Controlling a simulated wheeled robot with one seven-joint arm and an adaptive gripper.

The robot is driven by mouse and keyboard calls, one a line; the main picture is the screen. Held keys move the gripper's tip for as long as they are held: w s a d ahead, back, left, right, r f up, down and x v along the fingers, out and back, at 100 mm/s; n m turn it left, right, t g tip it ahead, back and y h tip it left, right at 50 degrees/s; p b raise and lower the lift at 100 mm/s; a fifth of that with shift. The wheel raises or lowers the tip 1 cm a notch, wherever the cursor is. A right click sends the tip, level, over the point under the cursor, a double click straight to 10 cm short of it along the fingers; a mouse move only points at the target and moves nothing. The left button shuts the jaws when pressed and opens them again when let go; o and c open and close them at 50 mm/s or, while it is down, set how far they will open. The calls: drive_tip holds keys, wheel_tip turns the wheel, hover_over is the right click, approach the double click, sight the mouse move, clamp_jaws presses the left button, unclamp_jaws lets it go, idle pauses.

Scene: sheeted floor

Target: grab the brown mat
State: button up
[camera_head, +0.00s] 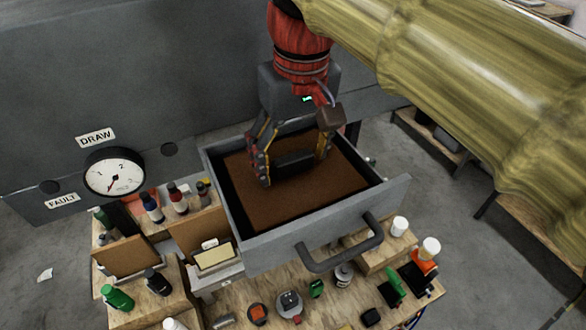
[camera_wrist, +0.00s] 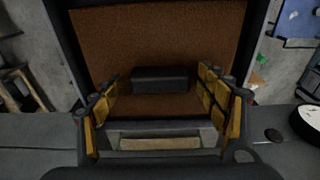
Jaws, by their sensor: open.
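The brown mat (camera_head: 322,196) lies flat in the bottom of an open grey drawer (camera_head: 226,212) in the head view. It also fills the upper middle of the wrist view (camera_wrist: 160,45). A black block (camera_head: 294,161) rests on the mat; it shows between the fingers in the wrist view (camera_wrist: 160,79). My gripper (camera_head: 295,165) points down into the drawer with its fingers spread to either side of the block. The fingers are open and hold nothing. Whether the fingertips touch the mat, I cannot tell.
The drawer's handle (camera_head: 345,250) faces the front. Below it, a wooden bench (camera_head: 260,283) carries several small bottles and boxes. A round gauge (camera_head: 114,172) sits on the grey cabinet at left. The drawer walls surround the mat closely.

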drive_tip(key=shift+c, duration=0.4)
drive_tip(key=c, duration=1.1)
drive_tip(key=shift+c, duration=0.7)
